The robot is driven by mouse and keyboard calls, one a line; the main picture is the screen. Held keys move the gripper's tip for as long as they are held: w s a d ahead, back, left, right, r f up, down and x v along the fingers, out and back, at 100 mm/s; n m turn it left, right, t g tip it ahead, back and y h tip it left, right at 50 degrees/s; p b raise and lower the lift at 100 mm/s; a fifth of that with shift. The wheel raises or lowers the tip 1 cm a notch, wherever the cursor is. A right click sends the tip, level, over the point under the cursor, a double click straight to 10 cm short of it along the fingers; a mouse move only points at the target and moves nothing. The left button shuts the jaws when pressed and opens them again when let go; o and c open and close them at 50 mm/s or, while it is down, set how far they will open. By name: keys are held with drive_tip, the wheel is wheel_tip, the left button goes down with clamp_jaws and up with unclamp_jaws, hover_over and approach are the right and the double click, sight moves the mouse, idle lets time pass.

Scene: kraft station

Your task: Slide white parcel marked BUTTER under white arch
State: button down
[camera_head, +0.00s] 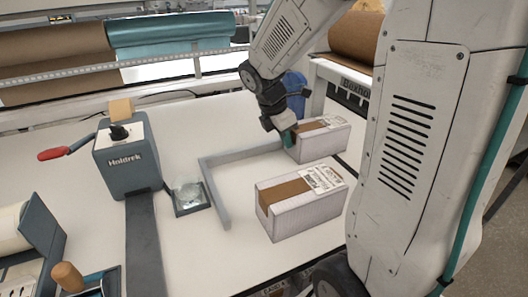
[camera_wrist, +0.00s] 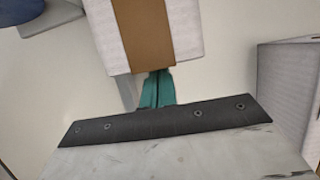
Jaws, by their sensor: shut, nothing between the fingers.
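Two white parcels with brown tape and labels lie on the pale table. The far parcel (camera_head: 322,143) is at the back, and the near parcel (camera_head: 300,211) is in front of it. I cannot read BUTTER on either. My gripper (camera_head: 287,138) is shut and empty, pointing down at the left end of the far parcel. In the wrist view its teal fingertips (camera_wrist: 157,88) meet the edge of a taped parcel (camera_wrist: 187,35); whether they touch it is unclear. I cannot make out a white arch for certain; a white frame (camera_head: 322,70) with dark lettering stands behind the far parcel.
A grey L-shaped bar (camera_head: 213,192) lies left of the parcels. A grey Holdrek machine (camera_head: 127,170) with a red handle stands at left, beside a small dark tray (camera_head: 178,211). In the wrist view, a pale block (camera_wrist: 290,90) is at right.

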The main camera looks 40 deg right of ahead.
sight(295, 136)
drive_tip(key=shift+s+d, duration=0.2)
drive_tip(key=shift+d, duration=0.55)
drive_tip(key=shift+s+d, duration=0.15)
drive_tip(key=shift+d, duration=0.75)
drive_tip(key=shift+a, duration=0.15)
drive_tip(key=shift+w+a, duration=0.2)
drive_tip(key=shift+a, duration=0.65)
drive_tip(key=d+v, duration=0.1)
drive_tip(key=v, duration=0.9)
drive_tip(key=shift+d+r, duration=0.2)
drive_tip(key=shift+r, duration=0.1)
drive_tip(key=shift+s, duration=0.15)
